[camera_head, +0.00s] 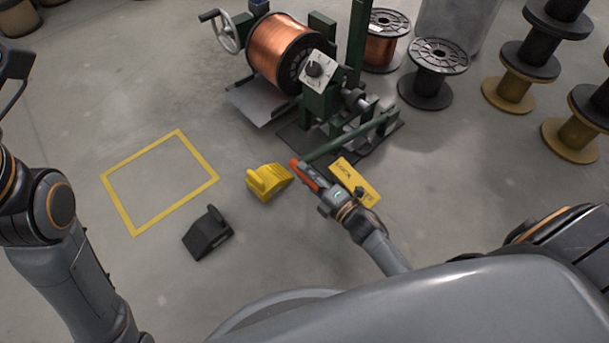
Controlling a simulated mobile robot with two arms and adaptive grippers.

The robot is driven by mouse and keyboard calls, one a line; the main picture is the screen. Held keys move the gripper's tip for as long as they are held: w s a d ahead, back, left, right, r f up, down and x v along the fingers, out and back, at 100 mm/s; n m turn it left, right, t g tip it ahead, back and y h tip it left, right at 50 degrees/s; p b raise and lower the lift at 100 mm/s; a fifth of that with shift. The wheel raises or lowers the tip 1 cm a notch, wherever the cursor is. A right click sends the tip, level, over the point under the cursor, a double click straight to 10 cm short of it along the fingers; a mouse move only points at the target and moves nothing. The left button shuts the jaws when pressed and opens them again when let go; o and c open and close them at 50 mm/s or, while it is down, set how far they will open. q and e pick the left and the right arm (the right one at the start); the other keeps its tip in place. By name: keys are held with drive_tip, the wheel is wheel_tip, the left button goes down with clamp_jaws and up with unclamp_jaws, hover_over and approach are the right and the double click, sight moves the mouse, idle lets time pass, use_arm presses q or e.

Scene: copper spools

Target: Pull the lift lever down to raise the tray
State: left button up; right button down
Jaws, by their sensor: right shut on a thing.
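The lift lever is a long green bar (350,137) that slopes down toward me from the green machine frame (320,105). Its near end has an orange-red grip (298,168). My right gripper (314,178) is shut on this grip, and its fingers cover part of it. The tray is a grey plate (250,98) low under the big copper spool (277,52). Its height above the floor is hard to tell. My left arm shows at the left edge, but its gripper is not clearly in the picture.
A yellow wedge chock (268,182) lies just left of the grip, and a black one (207,233) lies nearer to me. A yellow floor outline (130,218) is empty. A yellow label plate (355,178) is beside my gripper. Several spools stand at the right.

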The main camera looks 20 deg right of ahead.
drive_tip(key=shift+s+f, duration=0.15)
drive_tip(key=shift+f, duration=0.3)
drive_tip(key=c, duration=1.4)
unclamp_jaws()
drive_tip(key=shift+a, duration=0.1)
drive_tip(key=o, duration=0.4)
drive_tip(key=shift+f, duration=0.15)
drive_tip(key=shift+c, duration=0.2)
drive_tip(key=shift+r, duration=0.2)
drive_tip(key=v, duration=1.1)
drive_tip(key=shift+s, duration=0.35)
drive_tip(key=shift+r, duration=0.1)
